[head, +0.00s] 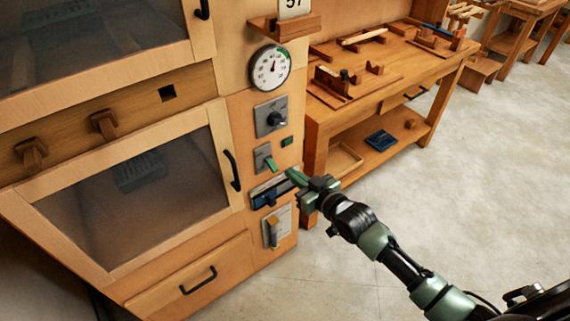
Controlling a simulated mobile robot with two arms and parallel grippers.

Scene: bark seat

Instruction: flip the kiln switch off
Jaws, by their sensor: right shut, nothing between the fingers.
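The kiln (222,75) is a wooden cabinet with glass doors, at the left of the head view. Its narrow right-hand panel carries a grey switch plate with a green lever (270,163). Lower down is a pale plate with an orange-brown lever (272,228). I cannot tell from any label which is the kiln switch. My right gripper (292,177) is shut and empty, just right of and below the green lever. Its green fingers point at the panel, in front of a blue and grey slot. I cannot tell whether they touch the panel. My left gripper is not in view.
A round gauge (271,69) and a knob on a grey plate (271,116) sit above the green lever. A black door handle (232,170) juts out to its left. A wooden workbench (390,60) stands behind the panel. The floor at right is clear.

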